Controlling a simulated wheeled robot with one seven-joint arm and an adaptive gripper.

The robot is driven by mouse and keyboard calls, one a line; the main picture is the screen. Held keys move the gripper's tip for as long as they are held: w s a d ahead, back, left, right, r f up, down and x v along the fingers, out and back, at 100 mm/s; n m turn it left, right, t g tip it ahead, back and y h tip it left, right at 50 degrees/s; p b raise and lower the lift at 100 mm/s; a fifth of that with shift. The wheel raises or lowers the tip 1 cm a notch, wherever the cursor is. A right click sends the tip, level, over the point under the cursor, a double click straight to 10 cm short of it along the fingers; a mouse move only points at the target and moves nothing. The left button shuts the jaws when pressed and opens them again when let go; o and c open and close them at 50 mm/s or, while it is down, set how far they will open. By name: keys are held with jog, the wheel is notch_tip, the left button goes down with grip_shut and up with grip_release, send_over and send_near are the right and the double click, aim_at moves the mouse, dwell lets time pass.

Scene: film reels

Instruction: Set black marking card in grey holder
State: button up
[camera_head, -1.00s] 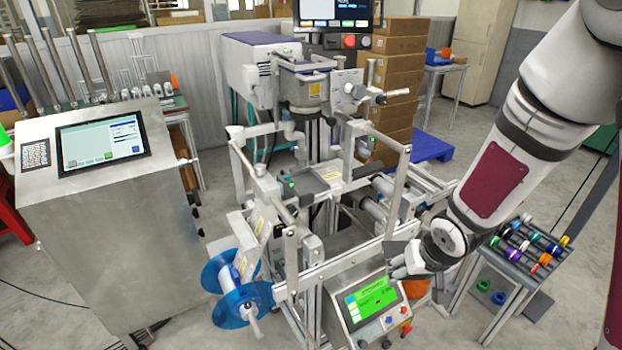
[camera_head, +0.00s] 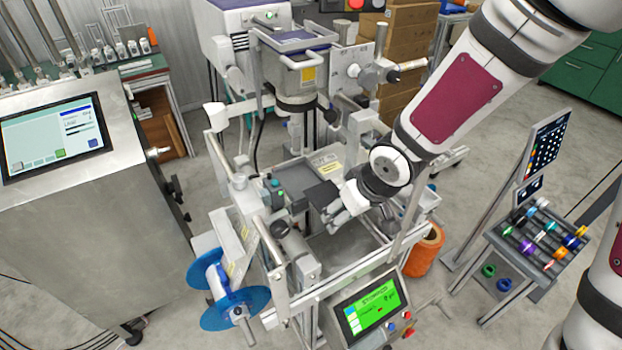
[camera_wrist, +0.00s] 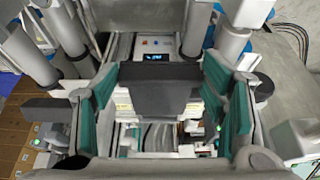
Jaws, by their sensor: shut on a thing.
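The black marking card (camera_head: 321,194) is a small dark flat piece at the tip of my gripper (camera_head: 338,203), over the middle of the machine. In the wrist view the card (camera_wrist: 160,88) spans between the teal finger pads of my gripper (camera_wrist: 160,105), which is shut on it. A grey tray-like part (camera_head: 297,178) with a yellow label lies just behind and left of the card in the head view. I cannot tell for certain that this is the grey holder. The card looks held above the machine, and its gap to the tray is unclear.
Metal rails and posts of the machine (camera_head: 262,245) stand close around my gripper. A blue reel (camera_head: 235,309) is at the front left, a green-screened panel (camera_head: 372,308) at the front, and an orange roll (camera_head: 426,250) at the right. A small-parts table (camera_head: 540,245) stands further right.

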jog(key=w+a, duration=0.2)
jog(key=w, duration=0.1)
jog(key=w+a, duration=0.3)
jog(key=w, duration=0.1)
jog(key=w+a, duration=0.2)
jog(key=w, duration=0.2)
jog(key=shift+a, duration=0.3)
jog(key=shift+w+a+f, duration=0.15)
jog(key=shift+w+f, duration=0.05)
jog(key=shift+w, duration=0.05)
jog(key=shift+f, duration=1.75)
jog(key=o, duration=1)
jog(key=shift+s, duration=0.1)
